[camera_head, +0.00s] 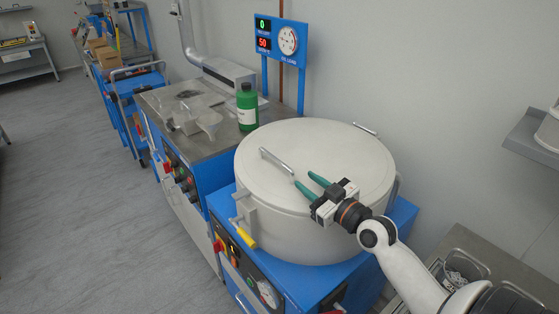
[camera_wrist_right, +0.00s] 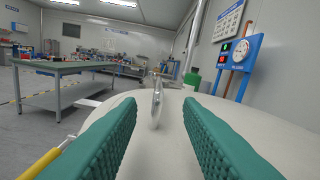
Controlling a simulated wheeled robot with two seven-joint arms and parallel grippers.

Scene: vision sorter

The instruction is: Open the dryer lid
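The dryer (camera_head: 300,232) is a large round white drum on a blue base. Its lid (camera_head: 345,150) is flat and lies closed on top. A metal bar handle (camera_head: 276,160) stands on the lid, and the handle (camera_wrist_right: 156,100) also shows in the right wrist view, between the fingers but ahead of them. My right gripper (camera_head: 308,186) is open and empty, with green fingers low over the lid, pointing at the handle's near end. A lever with a yellow grip (camera_head: 245,238) is on the drum's front side. My left gripper is not in view.
A green bottle (camera_head: 247,108) stands on the metal-topped machine beside the dryer. A blue display panel (camera_head: 280,41) rises behind. A grey shelf (camera_head: 530,140) juts from the wall at right. A basket (camera_head: 460,268) is at lower right. The floor at left is clear.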

